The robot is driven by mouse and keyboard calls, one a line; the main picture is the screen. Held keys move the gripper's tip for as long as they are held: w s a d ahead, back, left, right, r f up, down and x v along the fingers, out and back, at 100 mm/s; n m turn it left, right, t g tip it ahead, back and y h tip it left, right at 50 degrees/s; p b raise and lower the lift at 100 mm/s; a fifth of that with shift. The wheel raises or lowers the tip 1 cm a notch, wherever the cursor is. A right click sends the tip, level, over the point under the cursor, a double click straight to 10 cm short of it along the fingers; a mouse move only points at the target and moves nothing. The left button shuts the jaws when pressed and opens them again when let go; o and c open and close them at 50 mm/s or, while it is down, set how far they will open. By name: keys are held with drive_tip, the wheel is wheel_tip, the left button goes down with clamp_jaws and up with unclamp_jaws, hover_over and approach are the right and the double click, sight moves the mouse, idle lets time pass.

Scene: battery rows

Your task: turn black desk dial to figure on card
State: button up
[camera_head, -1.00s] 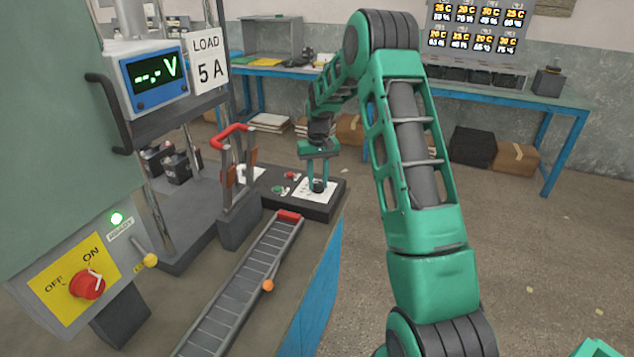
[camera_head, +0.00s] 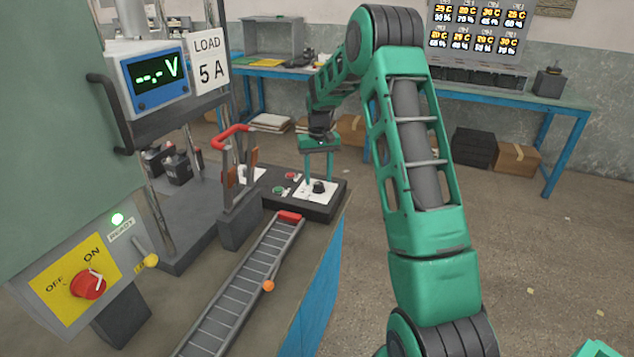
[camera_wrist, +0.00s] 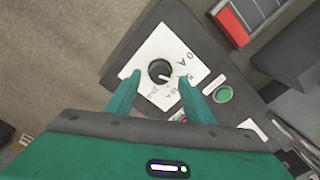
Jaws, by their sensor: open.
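The black desk dial (camera_head: 319,187) sits on a white plate (camera_head: 304,192) on the dark control box. In the wrist view the dial (camera_wrist: 160,71) shows a short white pointer aimed to the lower right, roughly at the 5 mark; the small print makes this uncertain. The plate carries 0 A, 5 and further marks. The card (camera_head: 208,62) reads LOAD 5 A. My gripper (camera_head: 318,178) is open over the dial. In the wrist view its fingertips (camera_wrist: 160,75) are either side of the dial, with gaps, and the right one partly covers the plate's figures.
A green button (camera_head: 279,190) and a red button (camera_head: 290,175) are beside the plate. A red-handled lever (camera_head: 232,134) stands left of the box. A roller track (camera_head: 240,285) runs toward the front. The meter (camera_head: 155,76) shows dashes. The floor at right is mostly clear.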

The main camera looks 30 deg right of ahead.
sight(318, 183)
wheel_tip(318, 183, up, 8)
drive_tip(key=shift+r, duration=0.25)
idle(0.5)
drive_tip(key=s+a+r+m, duration=0.1)
drive_tip(key=s+r, duration=0.3)
drive_tip(key=s, duration=0.7)
drive_tip(key=s+a+r, duration=0.1)
drive_tip(key=s+r, duration=0.4)
drive_tip(key=s, duration=0.6)
drive_tip(key=s+a+f+m, duration=0.1)
drive_tip(key=s+a+f, duration=0.1)
drive_tip(key=s, duration=1)
drive_tip(key=s+a+f, duration=0.2)
drive_tip(key=s+a, duration=0.1)
drive_tip(key=s, duration=0.9)
drive_tip(key=shift+s+a+f+m, duration=0.25)
drive_tip(key=shift+s+a+m, duration=0.05)
drive_tip(key=shift+a+m, duration=0.1)
